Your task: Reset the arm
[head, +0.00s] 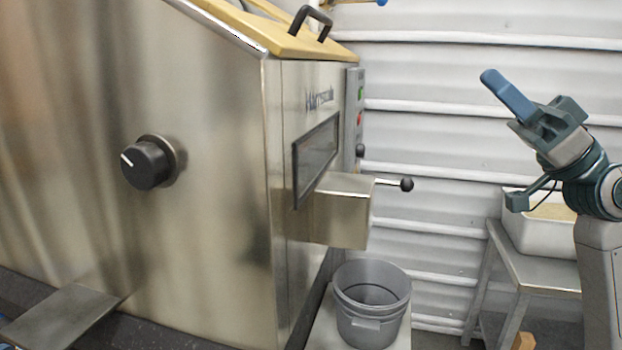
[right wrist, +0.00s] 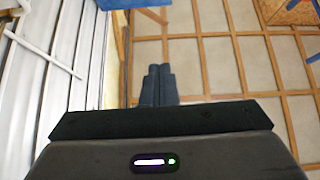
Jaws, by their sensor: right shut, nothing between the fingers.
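My right gripper (head: 508,95) is raised at the right of the head view, in front of the white corrugated wall. Its blue fingers point up and to the left, and they are shut and empty. In the right wrist view the closed fingers (right wrist: 157,85) show side by side with nothing between them. The gripper is well apart from the steel hopper (head: 215,170) on the left. My left gripper is not in view.
The hopper has a black knob (head: 148,163), a chute (head: 345,210) and a ball-ended lever (head: 405,184). A grey bucket (head: 372,325) stands below the chute. A white tub (head: 520,240) sits on a steel table (head: 545,273) behind my right arm. Space around the gripper looks free.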

